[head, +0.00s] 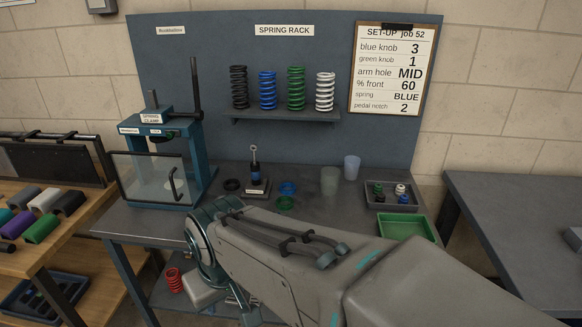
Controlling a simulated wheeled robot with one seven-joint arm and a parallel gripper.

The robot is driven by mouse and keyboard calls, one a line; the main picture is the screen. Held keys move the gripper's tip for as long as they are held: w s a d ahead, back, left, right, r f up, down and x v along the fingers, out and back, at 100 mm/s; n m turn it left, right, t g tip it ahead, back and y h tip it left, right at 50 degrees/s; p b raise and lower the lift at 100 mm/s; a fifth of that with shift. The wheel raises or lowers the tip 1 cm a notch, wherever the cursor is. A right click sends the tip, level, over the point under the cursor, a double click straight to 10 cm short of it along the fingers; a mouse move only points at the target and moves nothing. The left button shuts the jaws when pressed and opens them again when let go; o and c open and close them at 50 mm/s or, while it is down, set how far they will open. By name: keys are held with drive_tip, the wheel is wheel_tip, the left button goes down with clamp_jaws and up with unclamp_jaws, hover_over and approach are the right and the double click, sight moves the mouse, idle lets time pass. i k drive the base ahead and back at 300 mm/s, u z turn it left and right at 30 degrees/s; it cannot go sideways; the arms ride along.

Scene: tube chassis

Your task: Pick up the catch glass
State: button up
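Two translucent cups stand upright on the grey workbench (310,215), in the middle right of the head view. One is a grey-green cup (329,181); behind it and to its right is a pale blue cup (352,167). Neither bears a label that I can read, so I cannot tell which is the catch glass. My arm crosses the foreground from the lower right, in front of the bench. Its gripper does not show; the arm hides what lies behind and below it.
A blue spring clamp press (197,150) with a clear guard stands at the bench's left. Blue (288,187) and green (285,203) rings lie left of the cups. A tray of knobs (393,205) and a green tray (407,226) lie right. A spring shelf (280,115) hangs behind.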

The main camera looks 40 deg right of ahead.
sight(330, 181)
drive_tip(key=z, duration=0.7)
drive_tip(key=i, duration=0.95)
drive_tip(key=z, duration=0.8)
